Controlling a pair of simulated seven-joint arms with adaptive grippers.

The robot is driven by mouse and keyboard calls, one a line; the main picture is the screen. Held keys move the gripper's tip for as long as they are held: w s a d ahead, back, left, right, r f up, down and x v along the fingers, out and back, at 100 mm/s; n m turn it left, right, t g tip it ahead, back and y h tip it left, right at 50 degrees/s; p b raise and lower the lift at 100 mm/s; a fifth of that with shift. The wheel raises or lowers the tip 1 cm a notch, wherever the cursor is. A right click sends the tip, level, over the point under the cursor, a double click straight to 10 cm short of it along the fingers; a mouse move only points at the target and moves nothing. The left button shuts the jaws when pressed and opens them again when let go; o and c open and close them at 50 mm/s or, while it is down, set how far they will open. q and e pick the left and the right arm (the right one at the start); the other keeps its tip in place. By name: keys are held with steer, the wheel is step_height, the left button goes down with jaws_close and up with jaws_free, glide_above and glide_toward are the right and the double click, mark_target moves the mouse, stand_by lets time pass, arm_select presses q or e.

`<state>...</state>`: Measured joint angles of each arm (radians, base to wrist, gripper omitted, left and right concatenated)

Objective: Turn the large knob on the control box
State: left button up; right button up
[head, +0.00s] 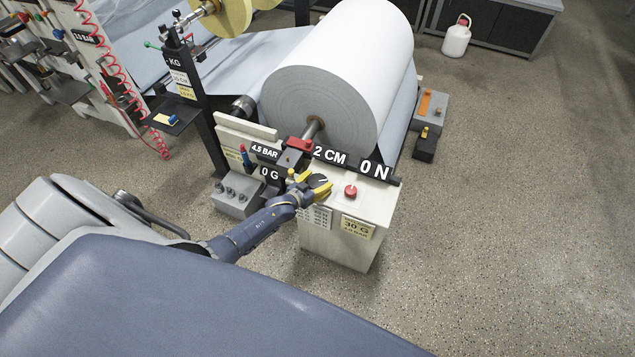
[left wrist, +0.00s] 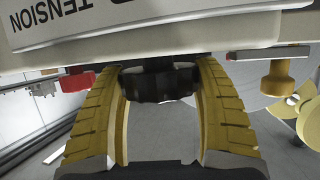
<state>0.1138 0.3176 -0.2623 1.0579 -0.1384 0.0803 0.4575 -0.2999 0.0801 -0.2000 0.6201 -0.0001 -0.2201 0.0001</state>
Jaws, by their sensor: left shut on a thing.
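The control box (head: 345,228) is a pale cabinet with displays along its top, reading 4.5 BAR, 0 G, 2 CM and 0 N. The large knob (head: 319,181) is dark and sits on the box's sloped top. In the left wrist view the black ribbed knob (left wrist: 158,82) lies between the two yellow fingers. My left gripper (head: 316,188) is shut on it, with a finger on each side. The knob is partly hidden by the fingers in the head view. My right gripper is in neither view.
A red button (head: 350,191) sits right of the knob, and a yellow knob (head: 299,176) sits close on its left. A large white paper roll (head: 335,75) stands behind the box. A grey box with several knobs (head: 238,197) is at left. Floor to the right is clear.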

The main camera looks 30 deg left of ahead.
arm_select(q)
steer(key=shift+w+d+r+m+g+h, duration=0.1)
steer(key=shift+m+g+h, duration=0.15)
steer(key=shift+m+h, duration=0.6)
steer(key=shift+d+m+g+h, duration=0.1)
steer(key=shift+m+g+h, duration=0.15)
steer(key=shift+m+h, duration=0.6)
steer(key=shift+h, duration=0.3)
steer(key=o, duration=0.9)
steer(key=shift+a, duration=0.1)
steer(key=shift+s+a, duration=0.1)
steer(key=shift+s, duration=0.1)
steer(key=shift+s+a+r, duration=0.1)
steer(key=shift+s+a, duration=0.1)
steer(key=shift+s, duration=0.3)
steer(key=v, duration=1)
steer(key=shift+s+r, duration=0.2)
steer(key=shift+r, duration=0.1)
